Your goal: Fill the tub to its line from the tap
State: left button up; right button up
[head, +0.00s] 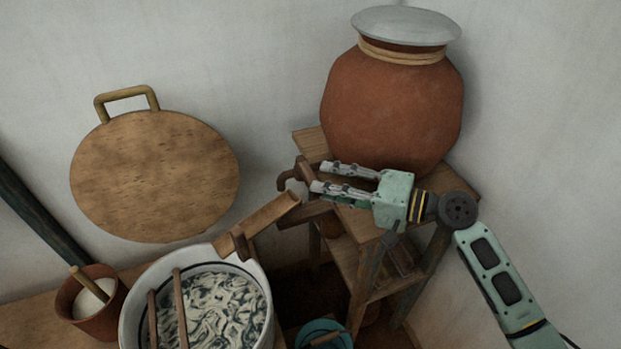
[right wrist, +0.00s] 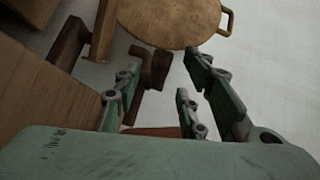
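The white tub (head: 129,322) stands at the lower left of the head view. It holds swirled dark and pale contents, with a dark line around the inner wall. I cannot tell the water level. The brown tap (head: 292,177) sticks out left below the clay pot (head: 392,105); it also shows in the right wrist view (right wrist: 152,68). My right gripper (head: 322,178) is open beside the tap, its fingers apart and nothing clearly held. In the wrist view the tap lies just beyond the fingertips (right wrist: 160,85). My left gripper is out of view.
A wooden trough (head: 271,213) slopes between tap and tub. Two sticks (head: 180,310) lie across the tub. A wooden stand (head: 355,262) bears the pot. A terracotta pot (head: 92,318) and teal bucket (head: 318,329) stand low. A round board (head: 155,178) leans on the wall.

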aim_at(309, 176)
jog(key=x, duration=0.2)
jog(key=shift+w+a, duration=0.15)
jog(key=shift+a, duration=0.25)
jog(key=shift+w+a+f+p, duration=0.15)
jog(key=shift+w+a+p, duration=0.15)
jog(key=shift+a, duration=0.35)
jog(key=c, duration=0.4)
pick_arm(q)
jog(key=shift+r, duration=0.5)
pick_arm(e)
grip_shut()
